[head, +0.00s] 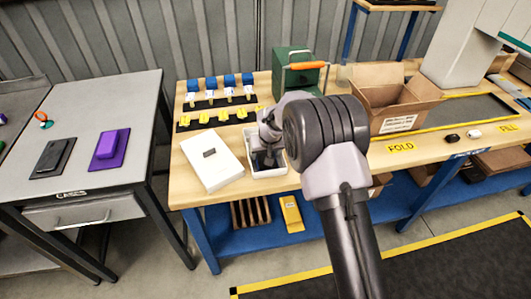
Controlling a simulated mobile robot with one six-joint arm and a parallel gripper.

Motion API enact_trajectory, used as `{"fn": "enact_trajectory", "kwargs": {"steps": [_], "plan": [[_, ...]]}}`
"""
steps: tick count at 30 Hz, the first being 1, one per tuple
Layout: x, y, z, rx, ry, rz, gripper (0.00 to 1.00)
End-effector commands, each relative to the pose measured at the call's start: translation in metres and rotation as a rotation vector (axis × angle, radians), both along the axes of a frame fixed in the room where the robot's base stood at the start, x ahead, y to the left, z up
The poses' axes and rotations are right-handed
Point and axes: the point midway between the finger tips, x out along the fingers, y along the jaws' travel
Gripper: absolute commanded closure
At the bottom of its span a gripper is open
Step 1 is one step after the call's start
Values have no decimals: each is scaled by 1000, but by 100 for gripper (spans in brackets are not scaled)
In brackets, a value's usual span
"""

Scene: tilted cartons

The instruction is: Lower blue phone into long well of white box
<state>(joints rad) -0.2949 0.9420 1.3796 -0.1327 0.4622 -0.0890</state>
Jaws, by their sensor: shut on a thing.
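The white box (284,171) stands open on the wooden bench, left of the bench's middle. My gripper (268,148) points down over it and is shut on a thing. My arm and wrist cover much of the box's right side. A small dark shape shows below the fingers inside the box. I take the held thing for the blue phone, but its colour and outline are too small to tell. Which well it is over, and whether it touches the box, cannot be made out.
A white lid or closed box (212,160) lies left of the white box. Behind are blue-capped items (210,84) and yellow pieces on dark strips. A green box (297,70) and an open carton (392,98) stand behind. A grey table (90,120) at left holds a dark and a purple case.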

Motion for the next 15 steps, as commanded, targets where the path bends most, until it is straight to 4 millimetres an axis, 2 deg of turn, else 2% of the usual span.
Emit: {"fn": "enact_trajectory", "kwargs": {"steps": [11,12,15], "plan": [[0,0,-1,0,-1,0,85],[0,0,-1,0,-1,0,29],[0,0,-1,0,-1,0,10]]}}
